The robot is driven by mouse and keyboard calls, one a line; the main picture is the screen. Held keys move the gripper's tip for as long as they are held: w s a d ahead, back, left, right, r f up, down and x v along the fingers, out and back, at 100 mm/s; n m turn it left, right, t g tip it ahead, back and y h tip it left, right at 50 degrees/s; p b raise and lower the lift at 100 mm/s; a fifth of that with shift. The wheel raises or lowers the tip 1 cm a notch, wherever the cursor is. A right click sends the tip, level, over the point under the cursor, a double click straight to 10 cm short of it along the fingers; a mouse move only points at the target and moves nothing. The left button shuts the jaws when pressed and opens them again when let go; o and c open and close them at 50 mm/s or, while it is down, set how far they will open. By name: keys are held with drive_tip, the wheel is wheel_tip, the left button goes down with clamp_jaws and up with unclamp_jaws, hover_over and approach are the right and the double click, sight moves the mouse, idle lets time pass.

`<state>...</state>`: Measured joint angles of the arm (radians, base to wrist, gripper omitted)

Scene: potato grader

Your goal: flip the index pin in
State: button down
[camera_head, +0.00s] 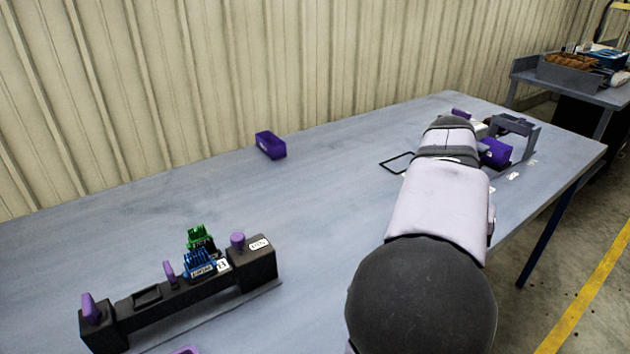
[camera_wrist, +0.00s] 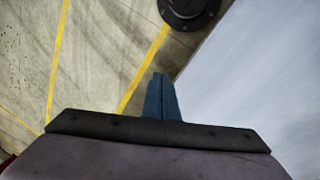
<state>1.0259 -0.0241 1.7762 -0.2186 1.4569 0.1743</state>
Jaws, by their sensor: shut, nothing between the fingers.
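My gripper (camera_wrist: 161,97) shows in the wrist view as two blue fingers pressed together with nothing between them. It is over the table's edge, with floor to the left and tabletop to the right. In the head view my arm reaches toward the far right and hides the gripper. A long dark fixture (camera_head: 204,292) with upright purple knobs stands at the front left in the head view. A grey bracket fixture (camera_head: 517,126) with a purple block (camera_head: 495,152) stands at the far right, partly behind my arm. I cannot tell which part is the index pin.
The grey table (camera_head: 330,190) is mostly clear in the middle. A purple box (camera_head: 270,145) stands near the wall. A blue part (camera_head: 199,263) and a green part (camera_head: 199,236) sit at the dark fixture. A side table with a grey tray (camera_head: 572,76) stands beyond the far end.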

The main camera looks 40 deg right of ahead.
drive_tip(key=w+a+r+n+p, duration=0.4)
drive_tip(key=w+r+p, duration=0.25)
drive_tip(key=w, duration=0.45)
wheel_tip(320, 180, up, 15)
drive_tip(key=n+t+p, duration=0.1)
drive_tip(key=n+p, duration=0.8)
drive_tip(key=p, duration=0.5)
hover_over(236, 236)
drive_tip(key=w, duration=0.2)
drive_tip(key=shift+s+a+f+t, duration=0.15)
drive_tip(key=shift+f+t, duration=0.1)
drive_tip(key=shift+t, duration=0.05)
drive_tip(key=f+p, duration=0.1)
drive_tip(key=f, duration=0.3)
drive_tip(key=s+f+p, duration=0.1)
drive_tip(key=f, duration=0.4)
drive_tip(key=f+p, duration=0.1)
drive_tip(key=f, duration=0.3)
drive_tip(key=shift+s+f, duration=0.2)
drive_tip(key=shift+f, duration=0.25)
